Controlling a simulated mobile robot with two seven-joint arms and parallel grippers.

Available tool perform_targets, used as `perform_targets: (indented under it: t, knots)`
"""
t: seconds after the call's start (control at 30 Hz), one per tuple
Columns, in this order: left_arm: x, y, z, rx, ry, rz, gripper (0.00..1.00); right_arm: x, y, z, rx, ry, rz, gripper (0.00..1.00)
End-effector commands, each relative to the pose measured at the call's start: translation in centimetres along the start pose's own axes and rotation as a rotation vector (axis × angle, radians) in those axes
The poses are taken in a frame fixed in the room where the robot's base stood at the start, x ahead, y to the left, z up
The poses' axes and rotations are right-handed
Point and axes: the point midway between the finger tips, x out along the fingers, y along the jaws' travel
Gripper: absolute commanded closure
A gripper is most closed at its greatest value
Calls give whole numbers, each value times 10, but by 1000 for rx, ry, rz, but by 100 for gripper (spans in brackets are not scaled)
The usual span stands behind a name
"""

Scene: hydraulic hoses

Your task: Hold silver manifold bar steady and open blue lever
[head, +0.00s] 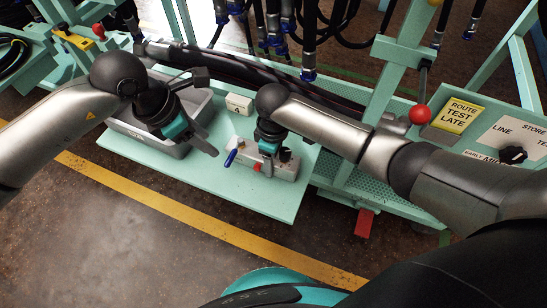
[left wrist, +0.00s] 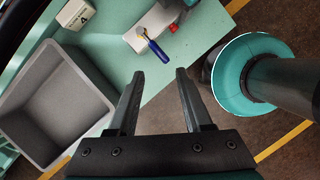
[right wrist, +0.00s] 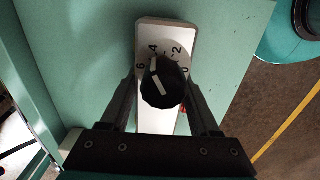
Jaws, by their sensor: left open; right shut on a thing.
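The silver manifold bar (head: 284,169) lies on the green tabletop. My right gripper (head: 270,146) is shut on it from above; in the right wrist view its fingers (right wrist: 165,108) flank the bar (right wrist: 151,30) and its black numbered knob (right wrist: 164,82). The blue lever (head: 231,158) sits at the bar's left end. In the left wrist view the lever (left wrist: 158,51) angles off the bar (left wrist: 148,28) toward my left gripper. My left gripper (head: 208,144) is open and empty, a little left of the lever; in its own view the lever shows beyond the fingertips (left wrist: 157,75).
A grey bin (left wrist: 18,95) stands left on the tabletop (head: 230,192), partly behind my left arm. A red part (head: 257,167) is on the bar. Dark hoses (head: 309,40) hang behind. The tabletop's front strip is clear.

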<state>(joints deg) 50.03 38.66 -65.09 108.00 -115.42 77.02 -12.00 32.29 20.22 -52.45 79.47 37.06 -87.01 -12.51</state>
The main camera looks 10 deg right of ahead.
Motion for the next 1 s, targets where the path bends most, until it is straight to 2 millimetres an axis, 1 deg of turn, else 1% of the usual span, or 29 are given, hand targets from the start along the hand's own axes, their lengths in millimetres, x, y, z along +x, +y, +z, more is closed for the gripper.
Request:
perform_targets:
  t: [0.03, 0.17, 0.37, 0.47, 0.57, 0.67, 0.83, 0.9, 1.0]
  knots:
    - [0, 0, 0, 0, 0, 0, 50, 0, 0, 0, 0, 0, 0, 86]
    - [0, 0, 0, 0, 0, 0, 50, 0, 0, 0, 0, 0, 0, 100]
    - [0, 0, 0, 0, 0, 0, 50, 0, 0, 0, 0, 1, 0, 100]
    - [1, -1, 0, -1, -3, -3, 59, 0, 0, 0, 0, 1, 0, 100]
    - [5, -9, 5, -6, -25, -30, 70, 0, 0, 0, 0, 1, 0, 100]
    - [14, -28, 16, -22, -82, -95, 82, 0, 0, 0, 0, 1, 0, 100]
    - [28, -77, 47, -93, -252, -266, 100, 0, 0, 0, 0, 1, 0, 100]
    - [30, -96, 61, -135, -331, -339, 100, 0, 0, 0, 0, 1, 0, 100]
    - [30, -119, 80, -209, -443, -436, 100, 0, 0, 0, 0, 1, 1, 100]
